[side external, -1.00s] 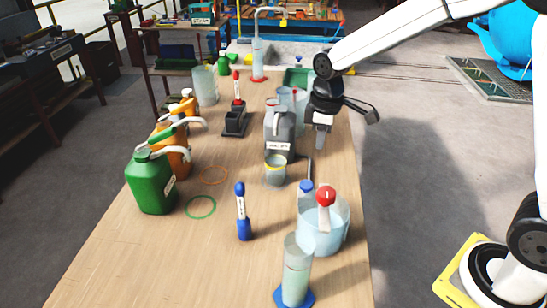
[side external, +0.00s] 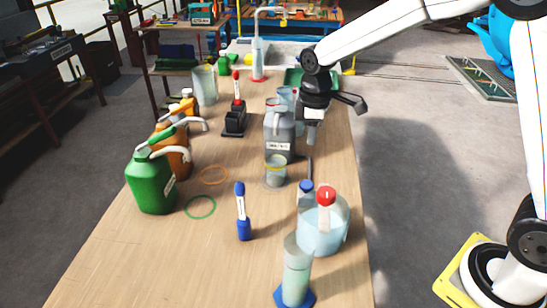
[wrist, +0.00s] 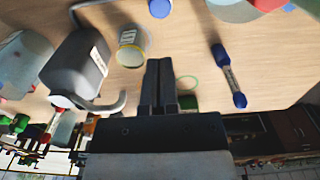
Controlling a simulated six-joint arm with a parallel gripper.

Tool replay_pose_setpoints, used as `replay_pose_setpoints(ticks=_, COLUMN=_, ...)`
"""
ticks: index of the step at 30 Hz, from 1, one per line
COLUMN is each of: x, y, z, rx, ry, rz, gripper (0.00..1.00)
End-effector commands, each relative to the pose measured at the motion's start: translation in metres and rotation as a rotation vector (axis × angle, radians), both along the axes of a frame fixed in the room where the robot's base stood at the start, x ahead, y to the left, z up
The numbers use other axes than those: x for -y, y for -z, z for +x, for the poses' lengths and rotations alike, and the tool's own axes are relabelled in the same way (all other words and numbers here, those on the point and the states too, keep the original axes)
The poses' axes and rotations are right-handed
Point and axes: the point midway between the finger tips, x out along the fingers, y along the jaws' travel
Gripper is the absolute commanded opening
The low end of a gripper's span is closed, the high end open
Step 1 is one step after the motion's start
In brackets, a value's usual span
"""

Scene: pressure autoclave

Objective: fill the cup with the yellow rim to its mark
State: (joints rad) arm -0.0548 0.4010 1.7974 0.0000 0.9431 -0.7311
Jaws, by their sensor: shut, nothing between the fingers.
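The clear cup with the yellow rim (side external: 275,170) stands upright on the table, just in front of the grey jug (side external: 280,134). The wrist view also shows the cup (wrist: 131,48) and the grey jug (wrist: 76,66) with its curved spout. The level inside the cup and its mark are too blurred to read. My gripper (side external: 311,139) is above the table at its right side, to the right of the grey jug and apart from it. In the wrist view my gripper's fingers (wrist: 158,63) are together and empty, beside the cup.
A green jug (side external: 153,183) and an orange jug (side external: 174,153) stand at the left. A blue pen-like tool (side external: 242,212) stands upright at the middle. A wide beaker (side external: 323,225) and a cylinder (side external: 297,270) stand at the front right. Left front table surface is clear.

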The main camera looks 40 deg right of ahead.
Motion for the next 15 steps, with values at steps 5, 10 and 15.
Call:
replay_pose_setpoints(ticks=5, x=0.000, y=0.019, z=-0.001, rx=-0.004, ry=0.000, rz=-0.001, gripper=0.00)
replay_pose_setpoints(ticks=10, x=0.000, y=0.043, z=-0.001, rx=-0.004, ry=0.001, rz=0.000, gripper=0.00)
replay_pose_setpoints(ticks=15, x=0.000, y=0.070, z=-0.001, rx=-0.004, ry=0.000, rz=0.000, gripper=0.00)
